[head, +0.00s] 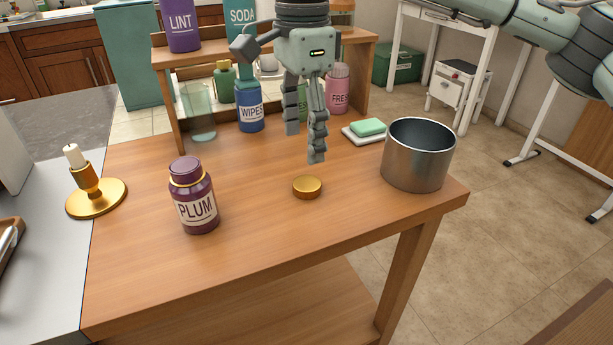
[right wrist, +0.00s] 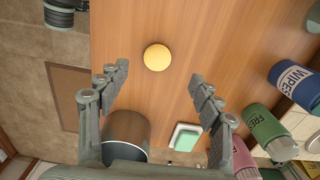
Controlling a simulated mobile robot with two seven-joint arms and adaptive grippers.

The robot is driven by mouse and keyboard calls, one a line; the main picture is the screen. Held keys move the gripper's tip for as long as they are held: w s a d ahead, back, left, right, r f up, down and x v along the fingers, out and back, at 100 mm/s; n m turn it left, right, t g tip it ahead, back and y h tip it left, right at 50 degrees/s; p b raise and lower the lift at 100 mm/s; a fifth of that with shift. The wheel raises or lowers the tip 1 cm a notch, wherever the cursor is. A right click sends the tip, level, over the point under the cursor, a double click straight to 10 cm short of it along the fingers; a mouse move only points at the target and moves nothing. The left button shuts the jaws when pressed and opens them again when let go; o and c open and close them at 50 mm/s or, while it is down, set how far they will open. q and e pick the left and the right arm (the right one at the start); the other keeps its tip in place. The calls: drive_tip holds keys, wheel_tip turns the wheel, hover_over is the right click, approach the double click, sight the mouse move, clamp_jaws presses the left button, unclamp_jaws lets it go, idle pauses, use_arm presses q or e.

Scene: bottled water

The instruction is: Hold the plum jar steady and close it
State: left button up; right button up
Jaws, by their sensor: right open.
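The plum jar (head: 196,210) is dark purple with a white PLUM label and a gold band below its purple top. It stands upright at the front left of the wooden table. A small round gold lid (head: 307,187) lies flat on the table, to the right of the jar and apart from it. My right gripper (head: 304,143) is open and empty, pointing down above the lid. In the right wrist view, the lid (right wrist: 157,57) shows beyond the open fingers (right wrist: 158,76), roughly centred between them. My left gripper is not in view.
A steel pot (head: 418,160) stands right of the lid, with a green soap bar (head: 368,127) on a white dish behind it. A blue WIPES bottle (head: 250,108) and other bottles stand by the shelf. A gold candle holder (head: 97,197) is at left. The table between jar and lid is clear.

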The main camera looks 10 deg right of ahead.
sight(307, 183)
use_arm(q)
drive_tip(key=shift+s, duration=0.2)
use_arm(e)
drive_tip(key=shift+s, duration=0.1)
wheel_tip(307, 183, down, 2)
drive_tip(key=shift+f, duration=0.3)
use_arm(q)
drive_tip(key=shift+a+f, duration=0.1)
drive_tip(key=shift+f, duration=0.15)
use_arm(e)
drive_tip(key=shift+f, duration=0.1)
drive_tip(key=f, duration=0.3)
drive_tip(key=f+p, duration=0.1)
drive_tip(key=f, duration=0.1)
drive_tip(key=shift+d, duration=0.25)
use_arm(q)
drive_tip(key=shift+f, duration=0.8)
use_arm(e)
drive_tip(key=c, duration=0.8)
